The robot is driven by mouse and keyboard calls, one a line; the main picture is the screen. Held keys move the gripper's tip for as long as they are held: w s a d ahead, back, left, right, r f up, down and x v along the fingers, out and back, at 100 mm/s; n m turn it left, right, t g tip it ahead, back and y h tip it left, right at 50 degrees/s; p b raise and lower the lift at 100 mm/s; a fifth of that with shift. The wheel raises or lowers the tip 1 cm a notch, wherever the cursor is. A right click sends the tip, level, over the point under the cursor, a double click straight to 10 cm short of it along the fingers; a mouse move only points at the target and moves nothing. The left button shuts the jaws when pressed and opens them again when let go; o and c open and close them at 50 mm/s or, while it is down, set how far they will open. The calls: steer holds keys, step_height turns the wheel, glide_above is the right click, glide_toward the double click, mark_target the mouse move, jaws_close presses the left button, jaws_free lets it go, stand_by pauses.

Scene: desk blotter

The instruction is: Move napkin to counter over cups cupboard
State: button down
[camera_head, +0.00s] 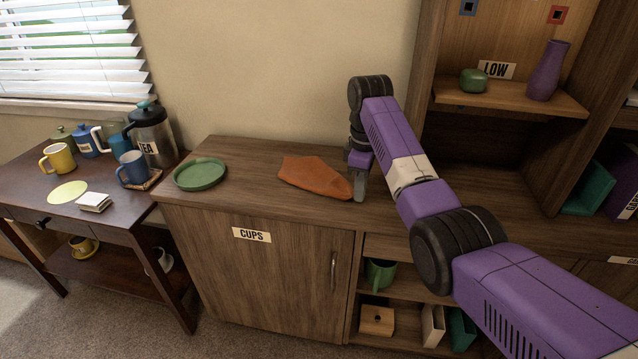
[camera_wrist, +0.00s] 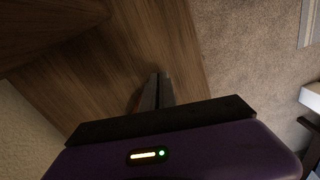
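The napkin (camera_head: 312,175) is a flat, orange-brown cloth. It lies on the wooden counter (camera_head: 240,160) over the cupboard labelled CUPS (camera_head: 280,270), to the right of a green plate. Its right end narrows toward my gripper (camera_head: 360,188), whose fingers point down at that end, low over the counter. In the wrist view the gripper's fingers (camera_wrist: 157,92) are close together. They appear shut on the napkin's right end, but the contact itself is mostly hidden. Most of the napkin is hidden behind the gripper body in the wrist view.
A green plate (camera_head: 200,173) sits on the counter's left. A shelf labelled LOW (camera_head: 510,97) holds a green pot (camera_head: 473,81) and a purple vase (camera_head: 547,70). A side table (camera_head: 85,215) at the left carries mugs and flasks.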

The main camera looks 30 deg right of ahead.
steer(key=c, duration=1.2)
jaws_free()
steer(key=r+p, duration=0.1)
steer(key=p, duration=0.1)
steer(key=s+r+p, duration=0.1)
steer(key=r+p, duration=0.1)
steer(key=p, duration=0.1)
steer(key=shift+d, duration=0.15)
steer(key=s+d+r+p, duration=0.1)
steer(key=s+r+p, duration=0.2)
steer(key=r+p, duration=0.4)
steer(key=p, duration=0.4)
